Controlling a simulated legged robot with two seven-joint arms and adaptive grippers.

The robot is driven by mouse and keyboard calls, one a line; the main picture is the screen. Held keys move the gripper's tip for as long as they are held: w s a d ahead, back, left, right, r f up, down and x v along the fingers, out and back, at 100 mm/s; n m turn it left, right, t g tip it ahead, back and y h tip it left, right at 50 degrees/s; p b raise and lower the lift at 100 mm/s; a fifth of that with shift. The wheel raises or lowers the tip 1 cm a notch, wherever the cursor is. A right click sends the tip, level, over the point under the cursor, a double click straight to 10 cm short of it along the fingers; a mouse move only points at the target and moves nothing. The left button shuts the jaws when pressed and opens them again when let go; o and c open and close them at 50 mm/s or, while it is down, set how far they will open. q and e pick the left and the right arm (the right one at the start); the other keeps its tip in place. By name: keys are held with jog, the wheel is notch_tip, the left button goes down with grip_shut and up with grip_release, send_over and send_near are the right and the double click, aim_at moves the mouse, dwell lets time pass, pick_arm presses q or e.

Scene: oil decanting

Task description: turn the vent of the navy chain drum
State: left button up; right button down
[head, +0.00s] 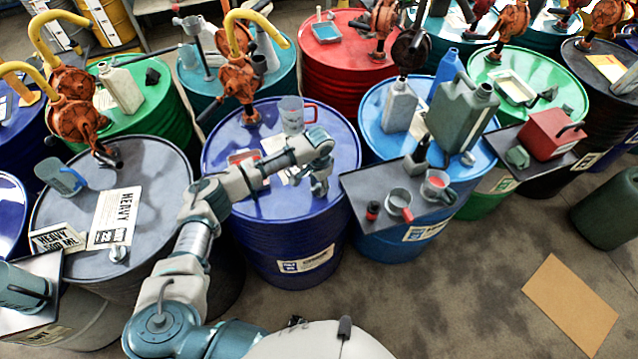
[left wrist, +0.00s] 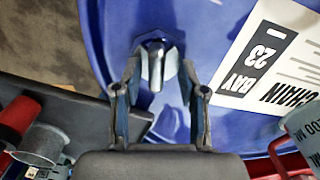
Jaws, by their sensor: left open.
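The navy chain drum (head: 290,250) stands in the middle of the head view, with a label on its side. In the left wrist view its blue top (left wrist: 200,30) carries a white card (left wrist: 275,60) reading CHAIN, BAY 23. The vent (left wrist: 155,62) is a small metal stem with a bar on a hex base. My left gripper (head: 319,187) is over the drum's top near its right front edge. In the left wrist view the gripper (left wrist: 159,82) is open, its fingertips on either side of the vent, with a gap to it. My right gripper is not in view.
A measuring jug (head: 292,115) and a red tray (head: 243,157) stand on the drum. A rusty pump (head: 240,80) rises at its back. A dark shelf (head: 375,203) with cups adjoins on the right. Other drums crowd around; the floor at front right is mostly clear.

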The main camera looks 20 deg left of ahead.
pick_arm(q)
jog(key=shift+d, duration=0.3)
jog(key=shift+c, duration=0.4)
grip_shut()
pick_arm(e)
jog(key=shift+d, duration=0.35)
